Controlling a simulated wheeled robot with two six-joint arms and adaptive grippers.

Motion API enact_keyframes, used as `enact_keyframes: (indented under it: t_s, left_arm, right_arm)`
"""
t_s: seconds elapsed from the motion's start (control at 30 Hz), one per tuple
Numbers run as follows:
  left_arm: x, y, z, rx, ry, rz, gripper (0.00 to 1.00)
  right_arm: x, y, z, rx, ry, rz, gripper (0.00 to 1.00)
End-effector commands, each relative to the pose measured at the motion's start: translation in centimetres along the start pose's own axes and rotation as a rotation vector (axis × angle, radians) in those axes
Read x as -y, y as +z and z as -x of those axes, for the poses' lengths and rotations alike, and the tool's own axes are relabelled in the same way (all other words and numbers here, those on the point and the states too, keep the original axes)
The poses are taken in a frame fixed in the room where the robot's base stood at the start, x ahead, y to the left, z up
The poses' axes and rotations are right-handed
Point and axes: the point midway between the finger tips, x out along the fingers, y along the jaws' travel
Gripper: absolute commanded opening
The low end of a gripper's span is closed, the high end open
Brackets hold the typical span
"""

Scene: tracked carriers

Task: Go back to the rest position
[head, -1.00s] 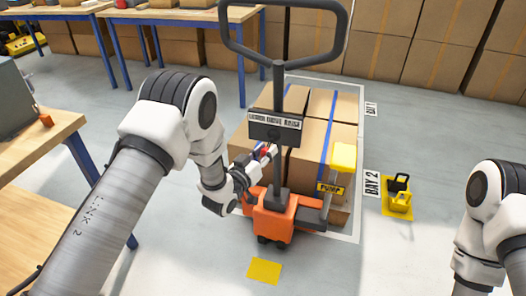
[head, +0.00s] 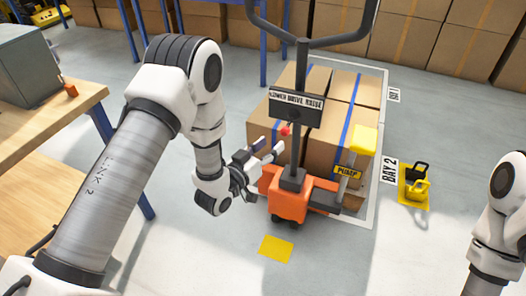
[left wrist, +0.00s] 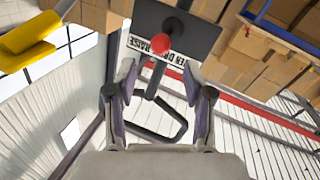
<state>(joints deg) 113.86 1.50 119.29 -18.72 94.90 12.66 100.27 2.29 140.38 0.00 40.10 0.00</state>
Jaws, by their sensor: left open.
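My left gripper (head: 262,152) is open and empty beside the orange pallet truck (head: 290,198), to the left of its mast. In the left wrist view its two fingers (left wrist: 160,82) stand apart. A red lever knob (head: 286,130) shows just above the fingertips, apart from them; it also shows beyond the fingers in the left wrist view (left wrist: 160,44). The dark panel (head: 283,108) behind it is labelled LOWER DRIVE RAISE. My right arm shows at the right edge of the head view, with its gripper out of frame.
Cartons (head: 352,90) are stacked on the truck, in a marked bay labelled BAY 2 (head: 388,171). A yellow and black object (head: 415,184) sits on the floor further right. A wooden bench (head: 60,130) is at left.

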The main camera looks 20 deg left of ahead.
Motion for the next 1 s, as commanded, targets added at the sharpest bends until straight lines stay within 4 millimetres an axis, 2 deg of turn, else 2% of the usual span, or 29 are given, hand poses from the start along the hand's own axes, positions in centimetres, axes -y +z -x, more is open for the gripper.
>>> enact_keyframes:
  t_s: [0.1,0.2,0.67,0.73,0.77,0.87,0.97,1.0]
  left_arm:
    - [0.0,0.1,2.3,0.002,-0.001,0.001,0.52]
    - [-0.1,0.0,3.3,0.0,0.001,0.001,0.52]
    - [-0.1,0.0,3.5,0.0,0.002,-0.001,0.52]
    - [0.0,0.7,3.7,0.012,-0.001,0.003,0.52]
    - [0.1,1.4,4.0,0.024,-0.003,0.006,0.52]
    - [0.3,5.4,6.2,0.123,-0.038,0.03,0.52]
    - [1.4,11.7,10.4,0.366,-0.138,0.039,0.52]
    - [1.8,14.2,12.6,0.482,-0.182,0.039,0.52]
  right_arm:
    - [0.0,0.0,0.0,0.0,0.0,0.0,0.52]
    - [0.0,0.0,0.0,0.0,0.0,0.0,0.52]
    - [0.0,0.0,0.0,0.0,0.0,0.0,0.52]
    - [0.0,0.0,0.0,0.0,0.0,0.0,0.52]
    - [0.0,0.0,0.0,0.0,0.0,0.0,0.52]
    - [0.0,0.0,0.0,0.0,0.0,0.0,0.52]
    - [0.0,0.0,0.0,0.0,0.0,0.0,0.52]
    - [0.0,0.0,0.0,0.0,0.0,0.0,0.52]
